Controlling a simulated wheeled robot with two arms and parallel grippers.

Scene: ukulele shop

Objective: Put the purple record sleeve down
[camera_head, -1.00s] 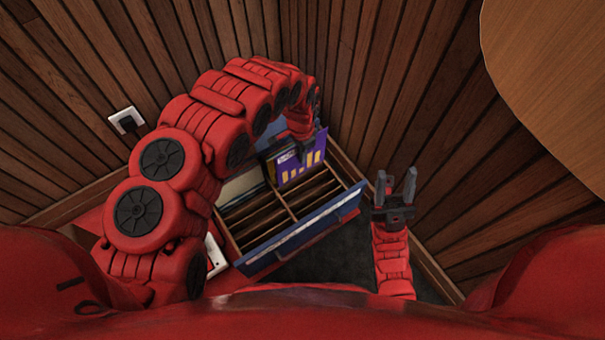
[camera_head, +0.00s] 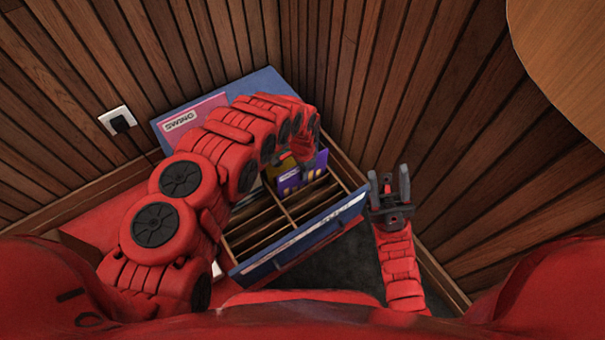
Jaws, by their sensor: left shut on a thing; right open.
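The purple record sleeve (camera_head: 290,182) with yellow marks stands upright at the back right of a blue crate (camera_head: 309,234) with wooden dividers. Its lower part is hidden inside the crate. My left gripper (camera_head: 306,160) is at the sleeve's top edge and shut on it; the fingertips are mostly hidden behind my own wrist. My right gripper (camera_head: 389,188) is open and empty, to the right of the crate and apart from it.
A pink sleeve marked SWING (camera_head: 188,119) shows at the crate's back left. A yellowish sleeve (camera_head: 281,168) is beside the purple one. Several crate slots look empty. Slatted wood walls stand close behind and right. A round wooden top (camera_head: 565,50) is at upper right.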

